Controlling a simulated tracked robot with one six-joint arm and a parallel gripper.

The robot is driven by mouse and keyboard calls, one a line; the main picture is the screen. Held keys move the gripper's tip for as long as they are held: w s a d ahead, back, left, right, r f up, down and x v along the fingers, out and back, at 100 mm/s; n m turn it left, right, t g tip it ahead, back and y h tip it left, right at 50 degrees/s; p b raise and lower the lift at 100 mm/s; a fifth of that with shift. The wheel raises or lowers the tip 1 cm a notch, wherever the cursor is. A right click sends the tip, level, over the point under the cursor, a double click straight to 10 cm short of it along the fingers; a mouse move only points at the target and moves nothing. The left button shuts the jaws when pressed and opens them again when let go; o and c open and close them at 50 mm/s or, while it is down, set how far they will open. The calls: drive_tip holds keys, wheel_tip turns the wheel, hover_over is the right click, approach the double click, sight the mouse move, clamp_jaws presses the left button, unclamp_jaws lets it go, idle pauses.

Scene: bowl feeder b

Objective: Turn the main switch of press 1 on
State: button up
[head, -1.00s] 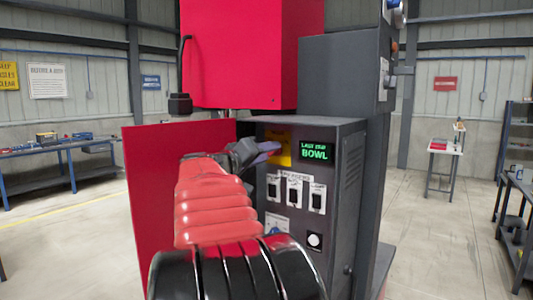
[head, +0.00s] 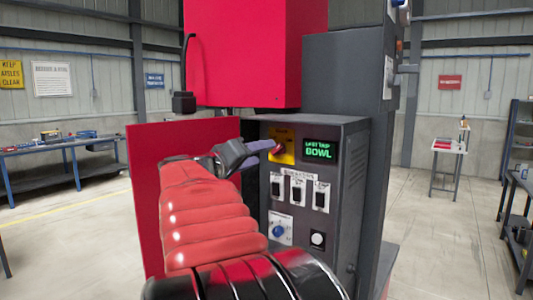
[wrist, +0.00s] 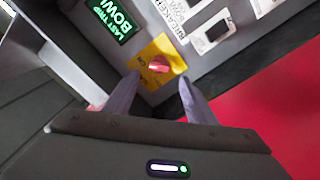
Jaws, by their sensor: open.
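The main switch is a red rotary knob (wrist: 158,67) on a yellow plate (wrist: 163,51) on the dark control panel of the press. In the head view the yellow plate (head: 289,134) is at the panel's upper left, and my gripper partly hides the knob. My gripper (head: 272,147) is open in front of it. In the wrist view the two fingers of my gripper (wrist: 158,82) point at the plate, with the knob between and just beyond the tips. I cannot tell whether the fingertips touch it.
A green-lit display (head: 319,150) reading "LAST TRIP BOWL" is right of the switch. Breaker switches (head: 298,191), a blue knob (head: 279,231) and a white button (head: 318,239) sit below. An open red door (head: 150,190) stands left of the panel.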

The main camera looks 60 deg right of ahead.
drive_tip(key=w+a, duration=0.1)
drive_tip(key=a, duration=0.7)
drive_tip(key=shift+w, duration=0.15)
drive_tip(key=shift+f+n, duration=0.1)
drive_tip(key=shift+n, duration=0.2)
drive_tip(key=a+f+n+t+y, duration=0.2)
drive_tip(key=a+f+n+y, duration=0.15)
drive_tip(key=a+f, duration=0.55)
drive_tip(key=a+f+n+t+y, duration=0.2)
drive_tip(key=a+f+y, duration=0.25)
drive_tip(key=f, duration=0.95)
drive_tip(key=s+a+f+n+t+y, duration=0.1)
drive_tip(key=a+f+y, duration=0.2)
drive_tip(key=a, duration=0.7)
drive_tip(key=s+a+f+n+t+y, duration=0.1)
drive_tip(key=a+f+n+t+y, duration=0.1)
drive_tip(key=a, duration=0.9)
drive_tip(key=s+a+f+n+t+y, duration=0.1)
drive_tip(key=a+f+y, duration=0.3)
drive_tip(key=a, duration=0.6)
drive_tip(key=shift+a+n+y, duration=0.2)
drive_tip(key=shift+n+y, duration=0.2)
drive_tip(key=shift+n, duration=0.05)
